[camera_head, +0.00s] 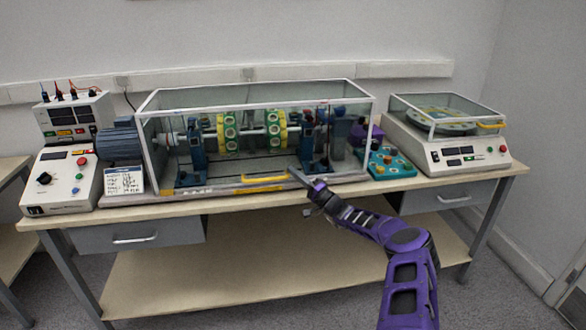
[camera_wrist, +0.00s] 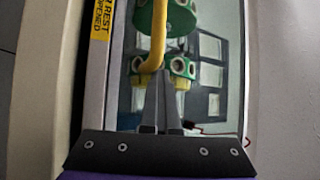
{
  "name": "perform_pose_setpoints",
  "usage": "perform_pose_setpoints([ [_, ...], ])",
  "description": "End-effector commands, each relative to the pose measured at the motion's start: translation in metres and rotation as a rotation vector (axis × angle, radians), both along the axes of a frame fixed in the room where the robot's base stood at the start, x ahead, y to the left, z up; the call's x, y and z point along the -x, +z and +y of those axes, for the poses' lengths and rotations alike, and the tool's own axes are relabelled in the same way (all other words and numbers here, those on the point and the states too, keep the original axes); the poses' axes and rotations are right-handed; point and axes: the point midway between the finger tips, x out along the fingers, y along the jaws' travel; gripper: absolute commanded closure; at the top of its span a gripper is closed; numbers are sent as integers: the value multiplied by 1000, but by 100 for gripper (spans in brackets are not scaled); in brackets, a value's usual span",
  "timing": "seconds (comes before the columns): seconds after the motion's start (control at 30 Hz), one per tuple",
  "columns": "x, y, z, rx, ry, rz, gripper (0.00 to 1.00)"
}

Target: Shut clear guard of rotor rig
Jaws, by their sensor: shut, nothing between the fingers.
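The rotor rig's clear guard (camera_head: 255,97) is a white-framed transparent box over the shaft. Its lower front edge lies close to the rig's base; I cannot tell whether it is fully seated. A yellow handle (camera_head: 264,178) is on that front edge, and it also shows in the wrist view (camera_wrist: 155,38). Inside are yellow-green rotor discs (camera_head: 229,133) and blue supports. My purple gripper (camera_head: 295,174) is shut and empty at the handle's right end. In the wrist view its fingertips (camera_wrist: 160,75) overlap the handle's end; contact is unclear.
A control box (camera_head: 62,180) and a blue motor (camera_head: 119,143) stand at left. A teal box with knobs (camera_head: 389,163) and a balance-like device with a clear lid (camera_head: 445,140) stand at right. The bench's front strip (camera_head: 230,202) is mostly clear.

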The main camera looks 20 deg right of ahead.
Motion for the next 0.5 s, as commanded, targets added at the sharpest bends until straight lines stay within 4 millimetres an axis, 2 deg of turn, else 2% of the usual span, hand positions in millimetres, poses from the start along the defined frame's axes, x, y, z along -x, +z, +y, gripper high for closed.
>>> perform_pose_setpoints([
  [0.03,1,-23,2,11,-4,40,100],
  [0.37,2,-24,2,12,-3,41,100],
  [0.5,11,-26,-4,12,-3,40,100],
])
